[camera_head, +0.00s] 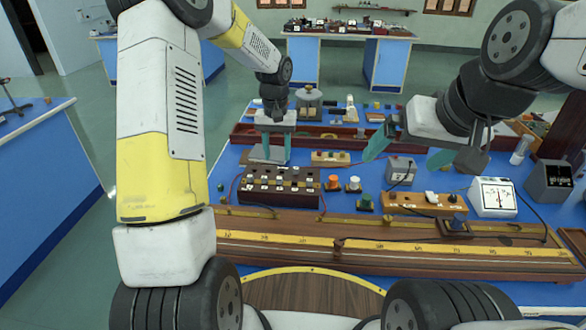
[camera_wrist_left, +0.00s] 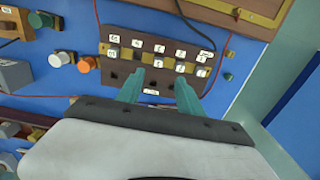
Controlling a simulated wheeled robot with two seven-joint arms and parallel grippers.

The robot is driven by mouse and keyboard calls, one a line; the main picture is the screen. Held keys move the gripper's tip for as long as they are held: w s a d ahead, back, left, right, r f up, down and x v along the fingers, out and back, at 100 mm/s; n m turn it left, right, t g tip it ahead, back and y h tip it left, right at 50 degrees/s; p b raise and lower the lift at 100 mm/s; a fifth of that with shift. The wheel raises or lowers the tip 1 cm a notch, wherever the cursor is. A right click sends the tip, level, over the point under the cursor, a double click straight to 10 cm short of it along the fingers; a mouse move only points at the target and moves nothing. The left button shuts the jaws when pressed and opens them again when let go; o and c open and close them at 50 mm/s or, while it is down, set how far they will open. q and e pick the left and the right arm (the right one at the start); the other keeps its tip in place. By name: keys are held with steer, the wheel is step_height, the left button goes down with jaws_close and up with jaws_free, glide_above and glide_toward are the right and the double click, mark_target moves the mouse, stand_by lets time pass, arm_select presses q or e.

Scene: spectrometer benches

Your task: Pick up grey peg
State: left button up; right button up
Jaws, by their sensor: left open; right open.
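The dark brown plug box (camera_head: 262,200) stands on the blue bench, with white labels and a row of small grey pegs on top. In the left wrist view the box (camera_wrist_left: 148,27) shows a grey peg (camera_wrist_left: 113,53) at one end of the row and another grey peg (camera_wrist_left: 181,67) further right. Which one is the task's peg I cannot tell. My left gripper (camera_head: 274,159) is open, pointing down just behind or above the box; its teal fingers (camera_wrist_left: 160,92) are apart with nothing between them. My right gripper (camera_head: 408,154) is open and empty, over the bench's right part.
A long wooden rail with a yellow scale (camera_head: 400,246) lies along the front. An orange-topped knob (camera_head: 332,182), a grey box (camera_head: 400,171) and a white meter (camera_head: 493,197) stand right of the plug box. A small green piece (camera_wrist_left: 228,77) is near the box's right edge.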

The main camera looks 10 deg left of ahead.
mark_target(279, 179)
arm_select(q)
steer(key=shift+w+d+f, duration=0.15)
steer(key=shift+f, duration=0.35)
steer(key=shift+w+d+f, duration=0.1)
steer(key=shift+f, duration=0.35)
steer(key=f, duration=0.4)
steer(key=s+f, duration=0.1)
steer(key=f, duration=0.2)
jaws_close()
